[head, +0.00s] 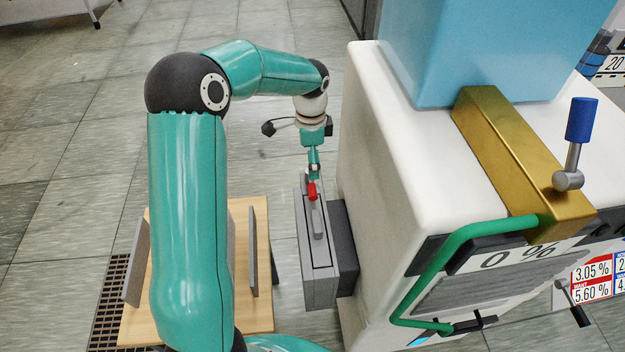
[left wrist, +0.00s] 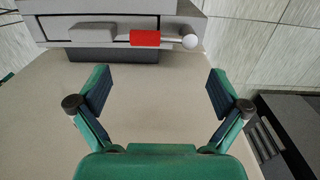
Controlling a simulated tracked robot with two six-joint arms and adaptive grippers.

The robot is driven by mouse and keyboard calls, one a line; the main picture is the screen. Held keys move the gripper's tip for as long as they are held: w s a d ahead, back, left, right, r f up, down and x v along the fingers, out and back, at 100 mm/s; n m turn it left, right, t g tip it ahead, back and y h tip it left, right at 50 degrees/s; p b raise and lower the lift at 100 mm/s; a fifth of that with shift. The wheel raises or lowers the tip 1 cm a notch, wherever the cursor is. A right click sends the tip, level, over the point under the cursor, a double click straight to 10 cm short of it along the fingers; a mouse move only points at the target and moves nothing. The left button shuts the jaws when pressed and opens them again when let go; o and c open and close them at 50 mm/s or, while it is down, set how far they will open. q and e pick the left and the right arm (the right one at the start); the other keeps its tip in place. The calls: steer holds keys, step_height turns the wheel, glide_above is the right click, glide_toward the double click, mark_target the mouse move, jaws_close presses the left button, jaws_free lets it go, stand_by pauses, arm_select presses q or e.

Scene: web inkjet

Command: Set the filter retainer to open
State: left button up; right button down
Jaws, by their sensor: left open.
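What looks like the filter retainer is a grey lever with a red sleeve (head: 312,190) on a narrow grey box (head: 320,263) at the left side of the white machine. My left gripper (head: 314,170) is just above the red sleeve in the head view. In the left wrist view its fingers (left wrist: 156,88) are spread wide with nothing between them, apart from the sleeve. My right gripper is not seen.
The white machine (head: 400,150) fills the right, with a blue block (head: 470,50), a brass bar (head: 515,150), a green handle (head: 435,265) and a blue-knobbed lever (head: 580,120). A wooden stand (head: 255,310) is below my left arm. Floor left is mostly clear.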

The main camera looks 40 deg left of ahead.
mark_target(310, 183)
arm_select(q)
step_height(310, 183, down, 9)
steer(key=shift+r+p, duration=0.2)
steer(key=shift+p, duration=0.2)
steer(key=shift+s+r, duration=0.1)
steer(key=shift+s, duration=0.1)
steer(key=c, duration=1.6)
steer(key=shift+c, duration=0.4)
